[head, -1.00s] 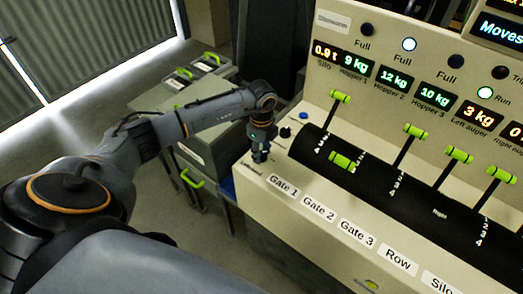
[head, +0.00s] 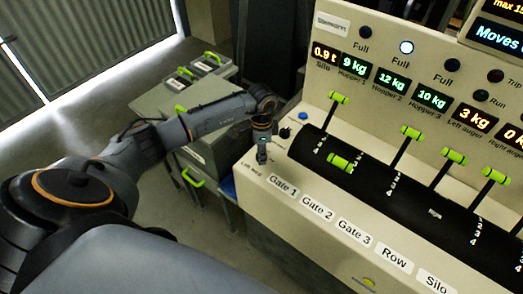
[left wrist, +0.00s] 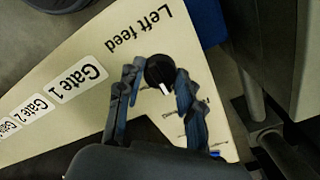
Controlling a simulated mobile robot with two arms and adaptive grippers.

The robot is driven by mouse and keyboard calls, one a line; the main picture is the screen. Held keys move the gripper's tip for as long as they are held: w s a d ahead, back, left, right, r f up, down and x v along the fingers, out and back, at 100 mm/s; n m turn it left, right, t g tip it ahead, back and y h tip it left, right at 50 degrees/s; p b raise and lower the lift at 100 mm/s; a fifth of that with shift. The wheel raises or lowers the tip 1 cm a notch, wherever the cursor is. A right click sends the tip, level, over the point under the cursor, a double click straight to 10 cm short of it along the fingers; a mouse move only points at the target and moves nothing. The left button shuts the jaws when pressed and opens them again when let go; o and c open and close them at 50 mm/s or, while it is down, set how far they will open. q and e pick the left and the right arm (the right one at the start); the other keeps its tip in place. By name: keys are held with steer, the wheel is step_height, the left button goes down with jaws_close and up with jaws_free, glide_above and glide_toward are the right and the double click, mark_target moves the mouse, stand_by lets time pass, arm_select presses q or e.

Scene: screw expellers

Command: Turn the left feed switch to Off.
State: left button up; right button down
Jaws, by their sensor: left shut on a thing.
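The left feed switch is a round black knob (left wrist: 160,72) with a white pointer mark, on the cream panel beside the printed words "Left feed" (left wrist: 140,28). In the left wrist view its pointer faces the lower edge, slightly right. My left gripper (left wrist: 155,80) is shut on the knob, one finger on each side; it also shows in the head view (head: 262,158), at the panel's left end. There the gripper hides the knob. Small position marks (left wrist: 195,122) lie partly behind the right finger, and I cannot read them. My right gripper is not in view.
Gate 1 (head: 282,186) and other labels run along the panel's front edge. Green-handled levers (head: 338,98) stand on the black cover to the right. A blue button (head: 303,115) and a small black knob (head: 285,132) sit close behind the gripper. The Run lamp (head: 482,96) is dark.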

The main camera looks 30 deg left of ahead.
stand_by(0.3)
arm_select(q)
steer(key=o, duration=1.2)
step_height(320, 180, up, 12)
stand_by(0.4)
